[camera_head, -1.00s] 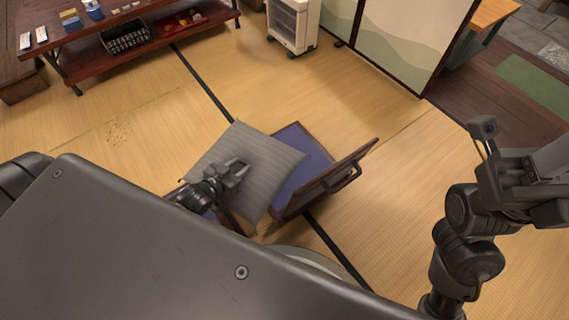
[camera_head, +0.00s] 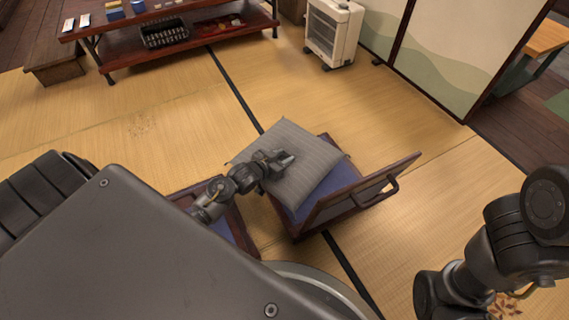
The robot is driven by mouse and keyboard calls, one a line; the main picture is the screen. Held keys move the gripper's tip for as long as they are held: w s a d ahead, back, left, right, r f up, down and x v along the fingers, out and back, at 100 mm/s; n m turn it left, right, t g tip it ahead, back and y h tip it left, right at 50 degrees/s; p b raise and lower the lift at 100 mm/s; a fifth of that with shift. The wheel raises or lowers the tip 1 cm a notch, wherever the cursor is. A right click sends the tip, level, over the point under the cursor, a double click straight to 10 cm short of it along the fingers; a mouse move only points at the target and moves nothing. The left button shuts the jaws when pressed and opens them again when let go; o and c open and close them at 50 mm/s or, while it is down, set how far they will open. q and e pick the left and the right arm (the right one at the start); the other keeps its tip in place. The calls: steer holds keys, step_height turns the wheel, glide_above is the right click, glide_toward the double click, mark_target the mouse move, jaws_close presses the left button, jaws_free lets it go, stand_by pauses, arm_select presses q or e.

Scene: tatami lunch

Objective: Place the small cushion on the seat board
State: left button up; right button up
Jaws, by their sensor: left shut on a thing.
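The small grey striped cushion (camera_head: 312,168) is in the middle of the head view, slightly tilted. My left gripper (camera_head: 284,163) is shut on its left part. The cushion overlaps much of a low wooden chair's blue seat board (camera_head: 343,178); the seat's right part and front edge show beside it. I cannot tell whether the cushion touches the board or is held just above it. My right arm is at the lower right, and its gripper is not visible.
The chair's wooden backrest (camera_head: 362,194) rises on the right of the seat. A second blue-topped wooden piece (camera_head: 238,226) lies under my left arm. A low red-brown table (camera_head: 120,54) and a white heater (camera_head: 334,32) stand at the back. Tatami between is clear.

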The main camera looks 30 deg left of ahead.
arm_select(q)
steer(key=shift+w+f+b, duration=0.25)
steer(key=shift+f+b, duration=0.1)
step_height(320, 180, down, 3)
steer(key=shift+w+f+b, duration=0.15)
steer(key=shift+f+b, duration=0.05)
steer(key=shift+b, duration=1)
steer(key=shift+r, duration=0.15)
steer(key=o, duration=1.2)
steer(key=shift+f, duration=0.2)
